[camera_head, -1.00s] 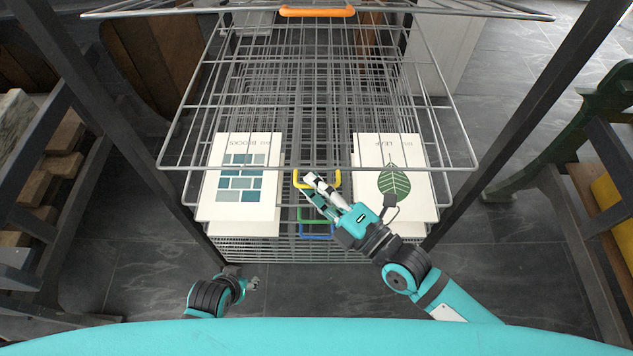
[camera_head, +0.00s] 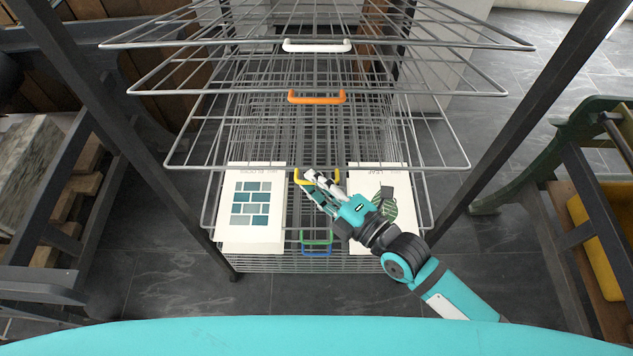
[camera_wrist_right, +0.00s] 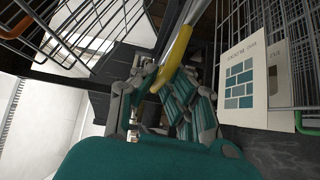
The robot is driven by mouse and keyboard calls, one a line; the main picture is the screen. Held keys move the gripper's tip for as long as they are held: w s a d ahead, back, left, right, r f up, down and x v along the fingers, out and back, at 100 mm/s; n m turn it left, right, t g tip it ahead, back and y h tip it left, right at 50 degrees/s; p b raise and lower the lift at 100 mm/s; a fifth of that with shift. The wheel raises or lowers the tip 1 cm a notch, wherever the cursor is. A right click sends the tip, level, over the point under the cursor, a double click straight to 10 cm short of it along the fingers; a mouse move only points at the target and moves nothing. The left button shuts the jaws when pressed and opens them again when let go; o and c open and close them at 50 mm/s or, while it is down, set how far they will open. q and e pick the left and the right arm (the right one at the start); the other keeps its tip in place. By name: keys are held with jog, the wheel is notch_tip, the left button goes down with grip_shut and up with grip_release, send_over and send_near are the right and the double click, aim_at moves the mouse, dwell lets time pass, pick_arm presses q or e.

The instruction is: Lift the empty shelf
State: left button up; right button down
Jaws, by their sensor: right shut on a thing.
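A wire rack holds several stacked shelves with coloured handles. The shelf with the yellow handle (camera_head: 297,178) has a bare wire surface (camera_head: 440,169) and nothing lies on it. My right gripper (camera_head: 311,180) is shut on that handle at the front edge. In the right wrist view the yellow handle (camera_wrist_right: 177,55) passes between the fingers (camera_wrist_right: 163,88). A print with blue blocks (camera_head: 250,204) and a print with a green leaf (camera_head: 372,184) lie below this shelf, left and right. My right gripper and wrist partly cover the leaf print. My left gripper is out of view.
Empty shelves with an orange handle (camera_head: 317,98) and a white handle (camera_head: 316,46) are above. Green (camera_head: 316,241) and blue (camera_head: 317,253) handles are below. Dark posts flank the rack. Wooden blocks stand left, a green frame right.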

pick_arm(q)
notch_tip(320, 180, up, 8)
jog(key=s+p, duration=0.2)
jog(key=p, duration=0.6)
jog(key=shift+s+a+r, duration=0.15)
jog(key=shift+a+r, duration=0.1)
pick_arm(e)
notch_tip(320, 180, up, 9)
jog(key=w, duration=0.2)
jog(key=shift+w+m+g+h, duration=0.3)
jog(key=shift+m, duration=0.1)
jog(key=c, duration=1.4)
grip_release()
jog(key=shift+f, duration=0.1)
jog(key=shift+s+d, duration=0.1)
jog(key=v, duration=1.2)
